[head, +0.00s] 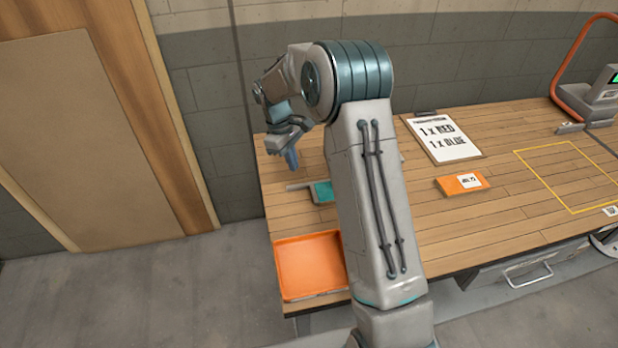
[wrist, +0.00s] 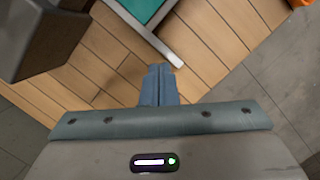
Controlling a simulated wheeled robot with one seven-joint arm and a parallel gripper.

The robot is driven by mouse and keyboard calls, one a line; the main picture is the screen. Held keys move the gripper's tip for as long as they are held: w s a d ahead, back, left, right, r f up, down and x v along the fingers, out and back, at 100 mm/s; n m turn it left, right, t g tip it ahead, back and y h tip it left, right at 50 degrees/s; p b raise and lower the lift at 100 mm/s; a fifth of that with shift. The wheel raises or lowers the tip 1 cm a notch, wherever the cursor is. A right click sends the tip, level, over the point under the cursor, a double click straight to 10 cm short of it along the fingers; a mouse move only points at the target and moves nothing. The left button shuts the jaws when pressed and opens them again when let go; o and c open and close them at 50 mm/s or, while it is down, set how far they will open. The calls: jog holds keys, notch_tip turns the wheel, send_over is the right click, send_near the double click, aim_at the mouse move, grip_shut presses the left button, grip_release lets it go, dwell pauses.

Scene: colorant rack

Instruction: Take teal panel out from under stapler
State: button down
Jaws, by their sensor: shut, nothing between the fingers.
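The teal panel (head: 323,191) lies on the wooden table near its left end, partly hidden behind my arm in the head view. A light grey bar (head: 298,187) runs along its edge. In the wrist view the teal panel (wrist: 144,8) and the grey bar (wrist: 155,37) show at the top, beyond my fingertips. My gripper (head: 292,165) is above the table, shut and empty, apart from the panel. Its closed fingers (wrist: 158,72) show in the wrist view. I cannot make out the stapler for certain; a dark grey block (wrist: 45,35) fills the upper left there.
An orange tray (head: 310,265) sits at the table's front left corner. A clipboard (head: 443,137), an orange labelled box (head: 462,185) and a yellow outlined area (head: 570,176) are to the right. A red-framed device (head: 600,90) stands at the far right.

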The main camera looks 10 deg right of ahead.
aim_at(312, 189)
jog(key=x, duration=0.3)
jog(key=p+x, duration=0.1)
jog(key=x, duration=0.1)
jog(key=shift+s+d+r, duration=0.1)
jog(key=shift+s+d, duration=0.05)
jog(key=shift+d, duration=0.1)
jog(key=shift+s+d+p, duration=0.5)
jog(key=shift+s+d, duration=0.55)
jog(key=shift+d, duration=0.05)
jog(key=shift+s+d, duration=0.15)
